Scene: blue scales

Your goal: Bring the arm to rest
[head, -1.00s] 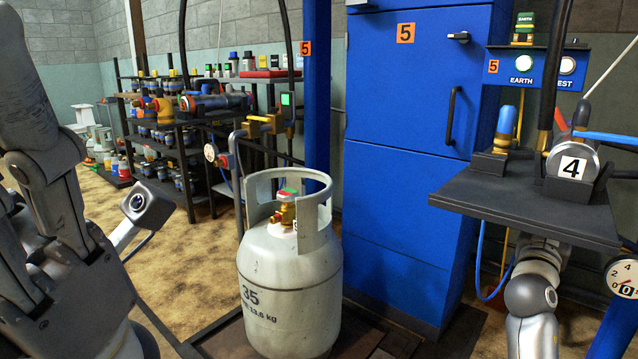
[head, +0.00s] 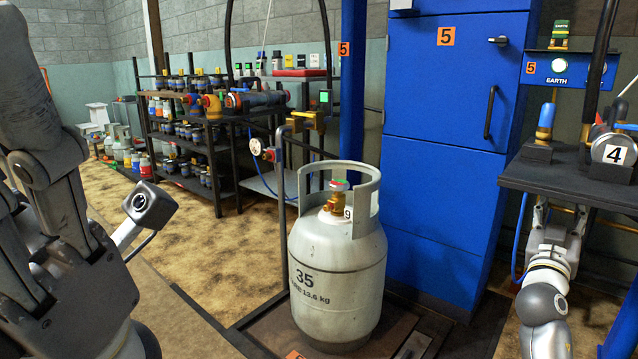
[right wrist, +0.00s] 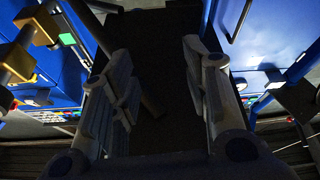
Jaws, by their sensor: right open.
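My right arm comes up from the lower right in the head view. My right gripper (head: 558,218) points upward just under the dark shelf (head: 570,186), which hides part of it. In the right wrist view this gripper (right wrist: 160,80) is open, with its two pale fingers apart and nothing between them. A dark surface fills the gap behind them. My left gripper (head: 60,215) stands large and close at the left edge of the head view, partly cut off. Its fingertips are not clear.
A grey gas cylinder (head: 337,270) marked 35 stands upright on a dark platform, a blue cabinet (head: 445,100) behind it. A motor-like device marked 4 (head: 613,150) sits on the dark shelf. A rack (head: 210,140) holds several bottles and valves. Sandy floor (head: 230,235) is free at the left.

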